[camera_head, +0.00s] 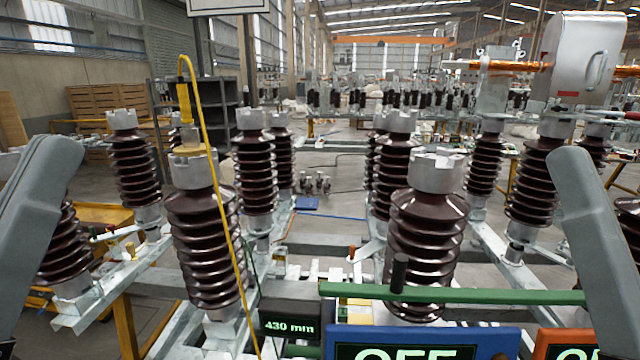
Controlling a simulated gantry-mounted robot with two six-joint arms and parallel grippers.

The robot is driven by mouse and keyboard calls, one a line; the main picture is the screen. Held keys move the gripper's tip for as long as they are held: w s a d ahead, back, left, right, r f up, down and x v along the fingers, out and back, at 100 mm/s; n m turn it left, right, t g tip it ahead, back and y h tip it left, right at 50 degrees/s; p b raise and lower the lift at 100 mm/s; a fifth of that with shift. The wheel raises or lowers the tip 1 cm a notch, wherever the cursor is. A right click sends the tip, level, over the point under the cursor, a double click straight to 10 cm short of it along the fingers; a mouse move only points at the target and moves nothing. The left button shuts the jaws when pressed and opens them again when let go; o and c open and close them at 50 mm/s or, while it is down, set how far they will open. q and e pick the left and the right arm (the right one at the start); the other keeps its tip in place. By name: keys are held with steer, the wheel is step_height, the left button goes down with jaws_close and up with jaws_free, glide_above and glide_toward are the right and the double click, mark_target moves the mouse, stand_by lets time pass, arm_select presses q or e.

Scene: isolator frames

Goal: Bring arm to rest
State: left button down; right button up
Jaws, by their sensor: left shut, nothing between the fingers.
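My left arm shows as a grey link (50,190) along the left edge, angled upward. My right arm shows as a matching grey link (592,230) at the right edge. No finger of either gripper can be made out in this view. Both arm links stand clear of the middle of the picture, and I see nothing carried by them.
Ribbed brown insulators (205,245) (428,240) stand on metal rails ahead. A yellow cable (217,180) hangs over one. In front are a green bar (450,294), a black "430 mm" display (288,322), a blue-framed "OFF" panel (420,342) and an orange-framed panel (548,345).

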arm_select(q)
steer(key=a+r+n+y+p, duration=0.2)
steer(key=r+y+p, duration=0.4)
steer(key=r+p, duration=3.1)
steer(key=shift+a+r+t+p, duration=0.2)
steer(key=shift+a+t+p, duration=0.2)
steer(key=shift+a+p, duration=0.2)
